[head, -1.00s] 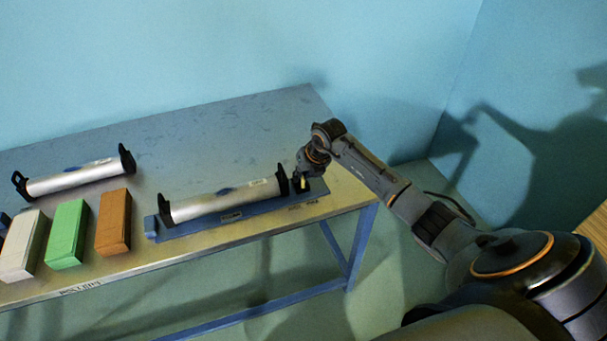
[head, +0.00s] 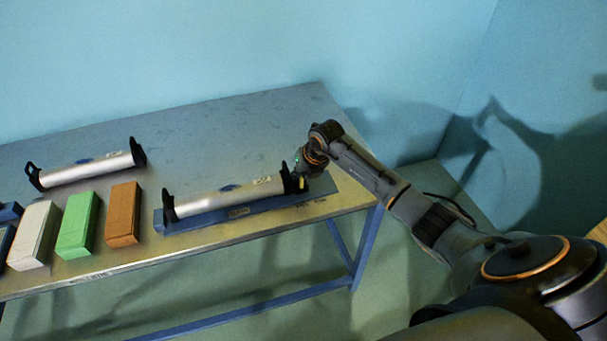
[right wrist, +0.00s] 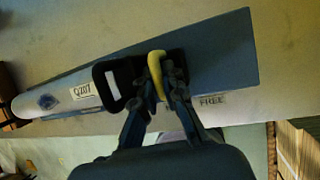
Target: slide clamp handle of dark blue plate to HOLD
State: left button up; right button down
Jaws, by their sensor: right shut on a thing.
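The dark blue plate (head: 325,186) lies along the table's front right part and bears a silver roll (head: 215,197) between black end brackets. In the right wrist view the plate (right wrist: 225,60) shows bare beyond the clamp. The yellow clamp handle (right wrist: 155,68) stands close beside the black bracket (right wrist: 112,82) at the roll's right end. My right gripper (head: 302,183) is shut on this handle; its fingers (right wrist: 156,88) are around it. A FREE label (right wrist: 211,101) lies to the right of the handle. I cannot make out a HOLD label. My left gripper is out of view.
Another silver roll (head: 88,170) in black brackets lies at the back left. White (head: 33,236), green (head: 77,226) and orange (head: 123,215) blocks stand left of the plate. The table (head: 240,125) is clear behind the plate.

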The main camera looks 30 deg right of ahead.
jog(key=shift+w+a, duration=0.1)
jog(key=shift+a, duration=0.55)
jog(key=c, duration=1.4)
grip_release()
jog(key=shift+o, duration=0.2)
